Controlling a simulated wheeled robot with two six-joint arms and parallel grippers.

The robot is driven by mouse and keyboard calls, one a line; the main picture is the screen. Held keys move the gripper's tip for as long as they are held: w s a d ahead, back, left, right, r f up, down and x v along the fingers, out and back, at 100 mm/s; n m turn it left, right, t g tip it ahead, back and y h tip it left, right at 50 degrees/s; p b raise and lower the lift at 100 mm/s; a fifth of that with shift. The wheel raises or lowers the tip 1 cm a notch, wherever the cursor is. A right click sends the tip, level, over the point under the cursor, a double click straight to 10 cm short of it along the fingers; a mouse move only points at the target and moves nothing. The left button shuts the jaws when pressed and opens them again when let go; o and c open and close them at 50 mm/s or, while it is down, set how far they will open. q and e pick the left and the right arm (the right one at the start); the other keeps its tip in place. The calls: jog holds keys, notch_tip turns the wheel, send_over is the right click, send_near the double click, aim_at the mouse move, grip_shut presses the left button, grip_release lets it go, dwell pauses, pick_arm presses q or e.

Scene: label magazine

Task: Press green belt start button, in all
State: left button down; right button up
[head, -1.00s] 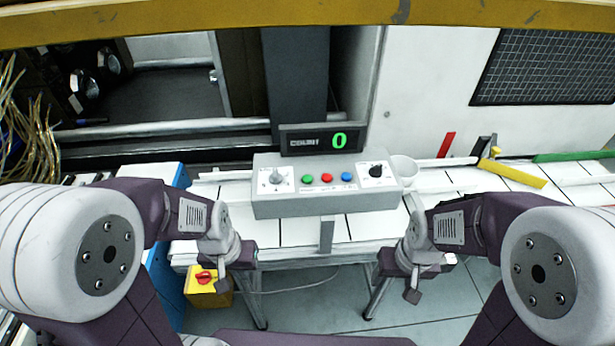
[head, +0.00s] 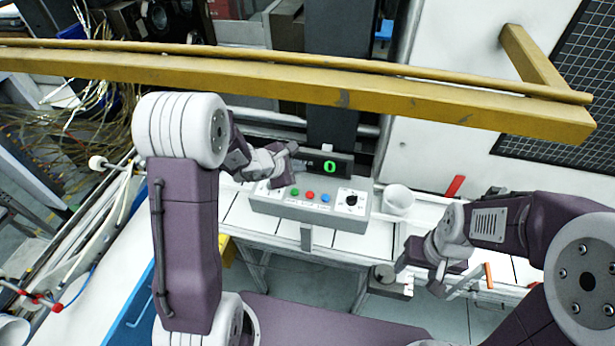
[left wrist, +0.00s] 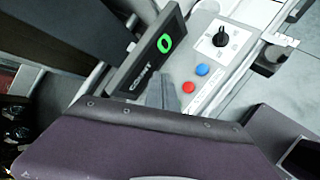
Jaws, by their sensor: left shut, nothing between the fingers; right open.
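A grey control box (head: 283,208) stands on the white belt. On its sloped face are a green button (head: 295,191), a red button (head: 310,195), a blue button (head: 325,198) and a black knob (head: 351,200). My left gripper (head: 288,150) is shut and empty, above the left part of the box by the count display (head: 330,166), which reads 0. In the left wrist view the red button (left wrist: 188,87) and blue button (left wrist: 202,70) show; the green one is hidden. My right gripper (head: 405,262) is open and empty, low in front of the belt.
A yellow rail (head: 330,88) crosses above and behind the box. A white cup (head: 399,199) stands right of the box. A red piece (head: 455,186) lies farther right. Cables (head: 75,115) hang at the left.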

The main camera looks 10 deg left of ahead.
pick_arm(q)
jog(key=b, duration=0.3)
send_over(293, 193)
jog(key=f, duration=0.5)
jog(key=shift+a+f, duration=0.3)
jog(key=shift+a, duration=0.05)
notch_tip(293, 193, down, 2)
jog(key=shift+d+f+b, duration=0.1)
jog(key=shift+b, duration=1.15)
jog(key=shift+d+f+b, duration=0.3)
jog(key=shift+b, duration=0.3)
jog(key=shift+a, duration=0.1)
pick_arm(e)
jog(key=f, duration=0.1)
jog(key=a+f, duration=0.1)
jog(key=f, duration=0.1)
jog(key=a+f, duration=0.1)
jog(key=f, duration=0.1)
jog(key=shift+f, duration=0.2)
pick_arm(q)
jog(key=shift+a, duration=0.15)
pick_arm(e)
jog(key=shift+a, duration=0.15)
